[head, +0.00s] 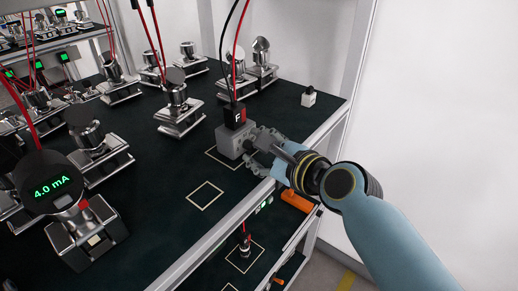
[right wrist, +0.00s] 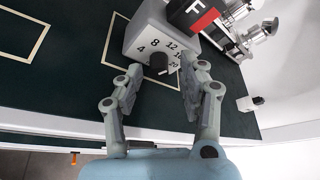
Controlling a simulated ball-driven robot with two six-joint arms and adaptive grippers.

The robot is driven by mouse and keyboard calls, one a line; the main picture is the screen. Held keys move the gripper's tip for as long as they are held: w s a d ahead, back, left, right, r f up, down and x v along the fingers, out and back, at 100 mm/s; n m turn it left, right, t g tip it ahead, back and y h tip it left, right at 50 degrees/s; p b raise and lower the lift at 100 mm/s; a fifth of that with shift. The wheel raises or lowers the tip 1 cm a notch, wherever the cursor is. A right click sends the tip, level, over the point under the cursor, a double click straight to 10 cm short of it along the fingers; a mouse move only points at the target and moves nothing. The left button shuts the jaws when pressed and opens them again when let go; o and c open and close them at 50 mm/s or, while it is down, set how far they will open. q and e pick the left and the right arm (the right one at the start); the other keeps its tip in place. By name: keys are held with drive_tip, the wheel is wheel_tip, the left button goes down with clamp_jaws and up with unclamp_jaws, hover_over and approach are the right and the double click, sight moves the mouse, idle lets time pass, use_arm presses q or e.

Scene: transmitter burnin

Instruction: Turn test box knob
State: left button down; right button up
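The test box (head: 229,140) is a grey block in a marked square near the shelf's front edge, with a black-and-red plug marked F (head: 235,115) on top. In the right wrist view, the test box (right wrist: 136,32) shows a dial with numbers from 4 to 20 around a dark knob (right wrist: 158,62). My right gripper (head: 262,146) is at the box's front face. In the right wrist view, my right gripper (right wrist: 162,70) is open, with one finger on each side of the knob and gaps between. My left gripper is not in view.
A transmitter (head: 52,184) at left reads 4.0 mA. Several silver transmitters stand on the dark shelf mat (head: 150,185). An empty marked square (head: 205,195) lies left of the box. A small white block (head: 308,98) stands at right. A lower shelf holds an orange-handled item (head: 297,201).

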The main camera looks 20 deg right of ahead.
drive_tip(key=shift+s+f, duration=0.1)
drive_tip(key=shift+s, duration=0.05)
drive_tip(key=shift+s+d, duration=0.1)
drive_tip(key=shift+s, duration=0.2)
drive_tip(key=v, duration=0.7)
drive_tip(key=shift+r, duration=0.25)
